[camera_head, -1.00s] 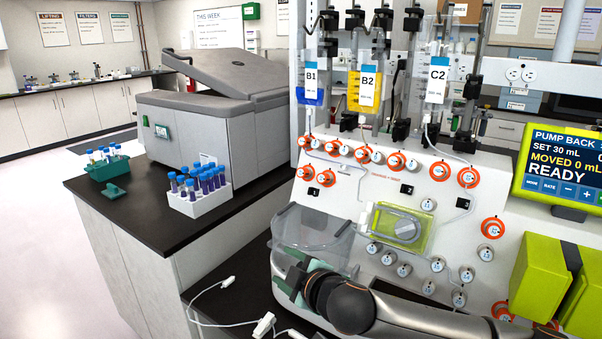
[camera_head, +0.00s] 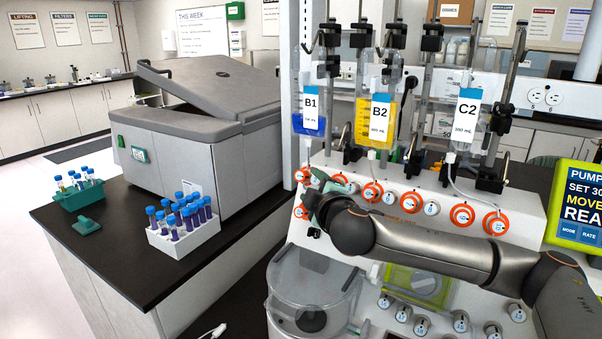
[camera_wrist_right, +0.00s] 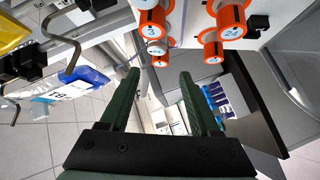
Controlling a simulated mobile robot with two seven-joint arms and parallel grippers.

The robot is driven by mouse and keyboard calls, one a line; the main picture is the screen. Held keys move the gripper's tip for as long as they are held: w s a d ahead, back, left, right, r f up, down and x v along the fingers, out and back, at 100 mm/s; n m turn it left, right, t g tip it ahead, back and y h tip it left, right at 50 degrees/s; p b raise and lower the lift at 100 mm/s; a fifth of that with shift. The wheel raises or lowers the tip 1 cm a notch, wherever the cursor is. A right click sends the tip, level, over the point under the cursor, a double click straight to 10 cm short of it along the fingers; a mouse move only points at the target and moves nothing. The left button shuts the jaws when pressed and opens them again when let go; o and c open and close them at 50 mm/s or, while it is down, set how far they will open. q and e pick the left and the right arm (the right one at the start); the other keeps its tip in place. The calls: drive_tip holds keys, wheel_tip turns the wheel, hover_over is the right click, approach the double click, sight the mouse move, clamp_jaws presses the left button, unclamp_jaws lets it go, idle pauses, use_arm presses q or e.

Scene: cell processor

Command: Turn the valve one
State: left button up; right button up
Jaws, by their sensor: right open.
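The white panel (camera_head: 335,243) carries an upper row of round white valves, several ringed in orange. One orange-ringed valve (camera_head: 372,193) shows right of my right gripper (camera_head: 318,194), whose green fingers are at the row's left end. In the right wrist view the same gripper (camera_wrist_right: 158,74) is open, with nothing between its fingers. Orange-ringed valves with white faces (camera_wrist_right: 153,22) show just beyond and above the fingertips, apart from them. My left gripper is not in view.
Bags B1 (camera_head: 310,108), B2 (camera_head: 380,118) and C2 (camera_head: 466,117) hang above the row. A clear round chamber (camera_head: 312,290) stands below. A white rack of blue-capped tubes (camera_head: 185,236) and a grey machine (camera_head: 205,150) stand on the left counter.

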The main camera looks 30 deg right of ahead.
sight(303, 178)
drive_tip(key=p+x, duration=0.1)
drive_tip(key=x, duration=0.8)
drive_tip(key=shift+f, duration=0.1)
drive_tip(key=shift+s, duration=0.1)
clamp_jaws()
idle(0.3)
